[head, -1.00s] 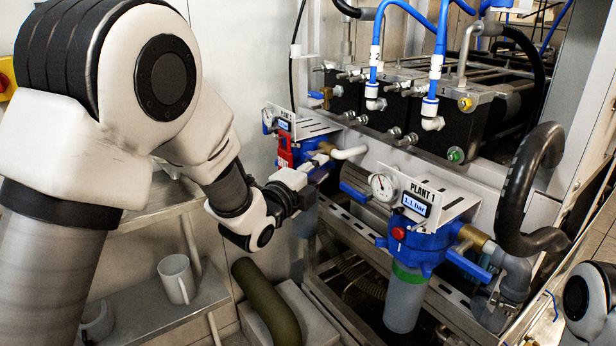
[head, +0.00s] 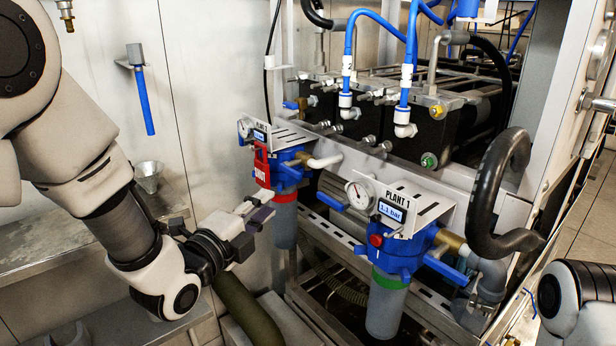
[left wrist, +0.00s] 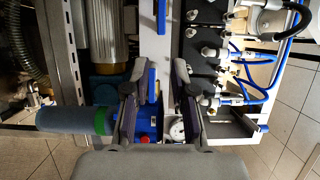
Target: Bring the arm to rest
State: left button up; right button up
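My left gripper (head: 246,226) is in front of and to the left of the Plant 2 unit, apart from it. In the left wrist view, its two fingers (left wrist: 157,85) stand apart with nothing held between them. The Plant 1 unit (head: 400,252) has a blue head, a green ring, a gauge and a 1.1 bar display. The Plant 2 unit (head: 287,172) carries a red tag (head: 262,166) and has a red ring. Part of my right arm (head: 585,300) shows at the lower right; its gripper is out of view.
A black curved hose (head: 490,190) stands right of the Plant 1 unit. A steel shelf (head: 40,240) lies behind my left arm, with a metal funnel (head: 148,178) by the wall. A dark green hose (head: 245,310) runs below my left gripper.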

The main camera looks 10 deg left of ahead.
pick_arm(q)
jog(key=s+a+f+n+g+y+p, duration=0.15)
jog(key=s+f+g+p, duration=0.25)
jog(key=f, duration=0.8)
jog(key=s+f+n+g+y+p, duration=0.15)
jog(key=s+f+g+p, duration=0.25)
jog(key=f, duration=0.7)
jog(key=s+a+f+n+g+y+p, duration=0.1)
jog(key=s+f+n+g, duration=0.3)
jog(key=s+n, duration=0.5)
jog(key=s+a+f+n+g+y+p, duration=0.1)
jog(key=s+f+n+g, duration=0.4)
jog(key=s, duration=0.8)
notch_tip(320, 180, down, 4)
jog(key=a+n, duration=0.1)
jog(key=n, duration=0.3)
jog(key=shift+a+r+n+p, duration=0.25)
jog(key=shift+a+n+p, duration=0.1)
jog(key=shift+a+n, duration=0.05)
